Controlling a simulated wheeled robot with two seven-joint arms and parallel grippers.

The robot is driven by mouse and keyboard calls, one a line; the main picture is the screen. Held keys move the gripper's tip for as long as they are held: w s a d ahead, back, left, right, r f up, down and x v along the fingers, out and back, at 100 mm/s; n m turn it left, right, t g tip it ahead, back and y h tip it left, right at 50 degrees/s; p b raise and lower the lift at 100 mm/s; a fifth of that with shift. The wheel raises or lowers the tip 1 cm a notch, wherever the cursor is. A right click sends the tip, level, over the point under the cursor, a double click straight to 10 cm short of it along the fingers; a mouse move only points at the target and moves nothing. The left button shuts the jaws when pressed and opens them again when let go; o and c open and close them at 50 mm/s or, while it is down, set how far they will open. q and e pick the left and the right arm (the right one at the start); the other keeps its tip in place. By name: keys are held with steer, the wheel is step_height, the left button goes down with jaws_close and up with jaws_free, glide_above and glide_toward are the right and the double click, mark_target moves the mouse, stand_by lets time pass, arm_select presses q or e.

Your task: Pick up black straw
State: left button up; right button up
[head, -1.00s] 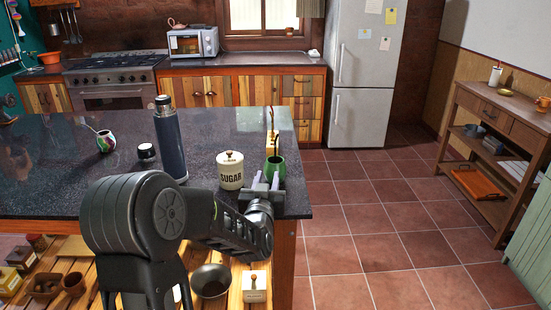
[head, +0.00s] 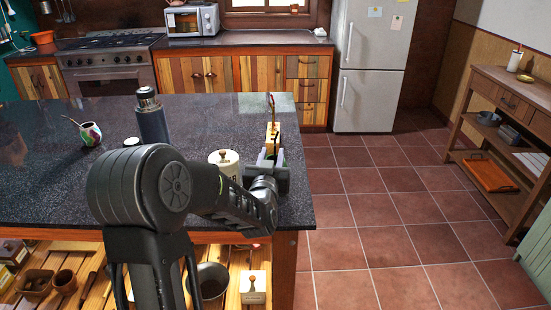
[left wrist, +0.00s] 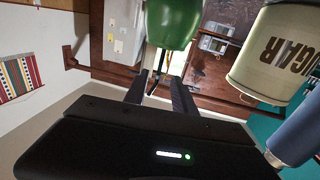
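A thin black straw (left wrist: 157,74) shows in the left wrist view, sticking out of a green cup (left wrist: 172,22), whose lower part is cut off by the frame edge. In the head view only a sliver of the green cup (head: 281,157) shows; the straw cannot be made out there. My left gripper (head: 270,158) is at the cup on the dark counter. In the left wrist view its two fingers (left wrist: 158,88) are apart, with the straw between them and a gap on its sides. My right gripper is in neither current view.
A sugar jar (head: 227,162) stands close left of my left gripper. A dark flask (head: 152,118) and a colourful mate cup (head: 91,134) stand farther left on the counter (head: 205,125). A yellowish object (head: 272,135) stands just behind the gripper. The tiled floor at right is clear.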

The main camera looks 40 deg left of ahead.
mark_target(275, 147)
arm_select(q)
steer(key=x, duration=0.2)
steer(key=shift+w+a+p, duration=0.15)
steer(key=shift+w+p, duration=0.2)
steer(key=p+x, duration=0.2)
steer(key=x, duration=0.2)
steer(key=shift+w+a, duration=0.1)
steer(key=shift+w, duration=0.2)
steer(key=shift+w+a+f, duration=0.15)
steer(key=shift+w, duration=0.15)
steer(key=shift+c, duration=0.5)
jaws_close()
